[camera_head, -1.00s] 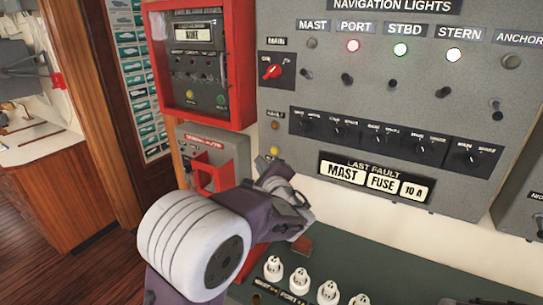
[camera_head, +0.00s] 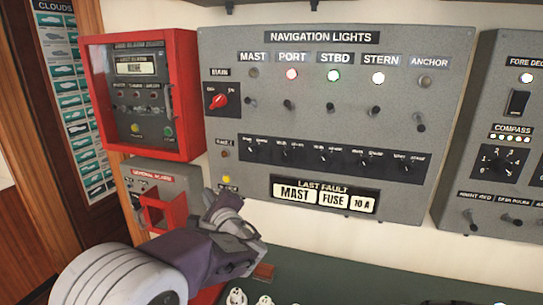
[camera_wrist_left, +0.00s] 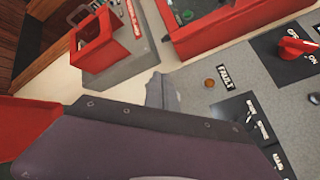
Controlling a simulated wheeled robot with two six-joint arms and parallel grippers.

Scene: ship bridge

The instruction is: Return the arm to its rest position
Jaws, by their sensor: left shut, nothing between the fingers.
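My left arm comes in from the lower left of the head view, with its gripper (camera_head: 228,213) in front of the lower left corner of the grey navigation lights panel (camera_head: 405,205). The gripper is shut and holds nothing. In the left wrist view the purple gripper body (camera_wrist_left: 130,145) fills the lower part, and a grey fingertip (camera_wrist_left: 161,93) shows near the panel's fault lamp. I cannot tell if it touches the panel. My right gripper is not in view.
A red-framed alarm box (camera_head: 185,100) and a grey box with a red guard (camera_head: 165,212) are left of the panel. Another switch panel (camera_head: 505,110) is at the right. White fuse caps (camera_head: 237,297) stand on the green surface (camera_head: 350,285) below.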

